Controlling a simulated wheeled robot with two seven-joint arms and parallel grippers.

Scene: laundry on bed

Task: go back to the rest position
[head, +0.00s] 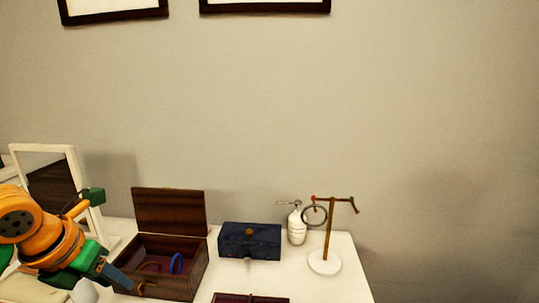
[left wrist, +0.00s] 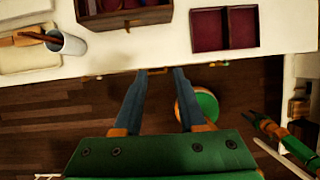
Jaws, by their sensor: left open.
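My left gripper (head: 128,283) is at the lower left of the head view, in front of the open wooden box (head: 170,200). In the left wrist view its two fingers are apart with nothing between them (left wrist: 161,72), over the dark floor just off the table's front edge. A green and orange gripper, which looks like my right one (left wrist: 262,124), shows at the right of the left wrist view. Its fingers are too small to read. It does not show in the head view.
The white table (head: 335,290) holds the box with a blue ring (head: 176,263) inside, a dark blue box (head: 249,241), a white bottle (head: 297,227), a jewellery stand (head: 328,240) and a mirror (head: 45,172). A red-lined tray (left wrist: 242,27) and a cup (left wrist: 67,44) sit near the front.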

